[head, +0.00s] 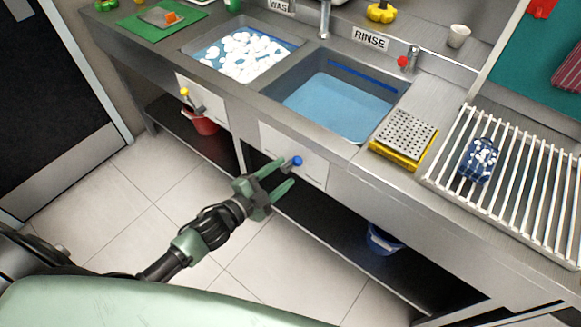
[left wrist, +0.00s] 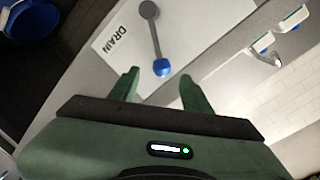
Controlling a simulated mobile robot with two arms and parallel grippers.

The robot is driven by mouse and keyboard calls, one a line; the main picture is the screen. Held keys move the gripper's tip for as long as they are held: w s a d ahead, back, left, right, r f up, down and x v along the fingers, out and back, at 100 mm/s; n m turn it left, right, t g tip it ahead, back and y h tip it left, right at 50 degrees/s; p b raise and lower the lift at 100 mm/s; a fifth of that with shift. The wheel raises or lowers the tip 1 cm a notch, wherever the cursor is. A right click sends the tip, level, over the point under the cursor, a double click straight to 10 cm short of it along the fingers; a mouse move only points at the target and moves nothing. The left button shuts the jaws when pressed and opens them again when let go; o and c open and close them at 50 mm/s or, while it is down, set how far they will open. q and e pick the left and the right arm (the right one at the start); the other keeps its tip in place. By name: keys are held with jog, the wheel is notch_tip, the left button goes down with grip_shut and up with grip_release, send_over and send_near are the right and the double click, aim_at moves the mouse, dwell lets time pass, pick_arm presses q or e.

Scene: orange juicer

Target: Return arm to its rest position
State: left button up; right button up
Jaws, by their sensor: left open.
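My left gripper (head: 281,174) is open and empty, in front of the white drain panel below the rinse sink. The drain lever's blue knob (head: 297,160) shows just beyond its fingertips. In the left wrist view, the open left gripper (left wrist: 159,77) has the blue knob (left wrist: 162,68) lined up between its two fingertips; the fingers are not closed on it. The grey lever (left wrist: 152,32) runs from its pivot to the knob, next to the word DRAIN. How far the knob is from the fingers is hard to tell. My right gripper is not in view.
The steel counter edge (head: 230,98) overhangs the panel. The rinse sink (head: 335,105) holds water; the wash sink (head: 240,55) holds suds. A yellow-knobbed lever (head: 185,92) sits left. A blue bucket (head: 382,240) stands on the lower shelf. The tiled floor (head: 120,215) is clear.

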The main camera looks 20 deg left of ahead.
pick_arm(q)
jog(key=v, duration=0.2)
jog(key=shift+s+a+r, duration=0.1)
jog(key=shift+s+a, duration=0.05)
jog(key=shift+s, duration=0.1)
jog(key=s+a+f+n+g+y, duration=0.2)
jog(key=s+a+f+n, duration=0.15)
jog(key=f, duration=0.65)
jog(key=s+a+f+n+g+y, duration=0.2)
jog(key=s+f, duration=0.2)
jog(key=f, duration=0.5)
jog(key=s+a+f+n+g+y, duration=0.2)
jog(key=s+f, duration=0.2)
jog(key=f, duration=0.6)
jog(key=s+d+f+n+g, duration=0.1)
jog(key=s+f+g, duration=0.1)
jog(key=s+f, duration=0.3)
jog(key=s+d+f+n+g, duration=0.1)
jog(key=s+f, duration=0.4)
jog(key=s, duration=0.9)
jog(key=s+d+f+n+g, duration=0.1)
jog(key=s+f+n+g, duration=0.2)
jog(key=s, duration=0.6)
notch_tip(320, 180, down, 2)
jog(key=shift+s+f+g+y, duration=0.15)
jog(key=shift+s+g+y, duration=0.25)
jog(key=shift+g, duration=0.7)
